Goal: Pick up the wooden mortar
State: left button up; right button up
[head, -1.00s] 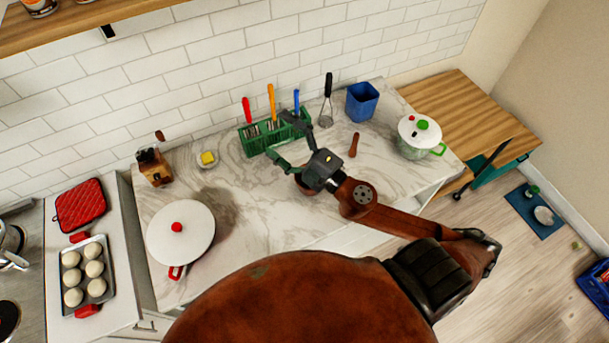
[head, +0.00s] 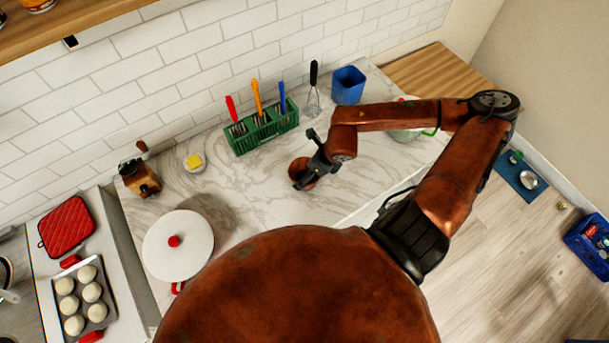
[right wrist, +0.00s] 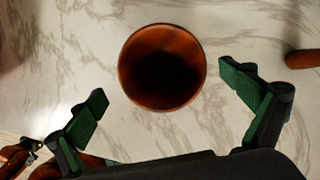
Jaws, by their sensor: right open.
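The wooden mortar (head: 300,167) is a round reddish-brown bowl standing on the marble counter, partly hidden by my right gripper in the head view. In the right wrist view the mortar (right wrist: 162,67) shows from above, with a dark hollow inside. My right gripper (head: 307,162) is open at the mortar's right side in the head view. In the right wrist view its green-padded fingers (right wrist: 168,92) are spread wide, one to each side and short of the bowl; neither touches it. My left gripper is not in view.
A green utensil rack (head: 262,131) stands behind the mortar, with a whisk (head: 313,95) and blue container (head: 348,86) to its right. A white lidded pan (head: 178,246) stands at left. A brown pestle end (right wrist: 303,59) shows in the wrist view. Counter around the mortar is clear.

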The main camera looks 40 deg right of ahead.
aim_at(301, 175)
jog(key=p+x, duration=0.1)
jog(key=x, duration=0.3)
jog(key=shift+w+d+f, duration=0.1)
jog(key=shift+w+f, duration=0.15)
jog(key=shift+f, duration=0.25)
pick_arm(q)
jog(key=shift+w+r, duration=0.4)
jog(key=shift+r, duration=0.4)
pick_arm(e)
jog(key=c, duration=1.6)
jog(key=shift+r, duration=0.1)
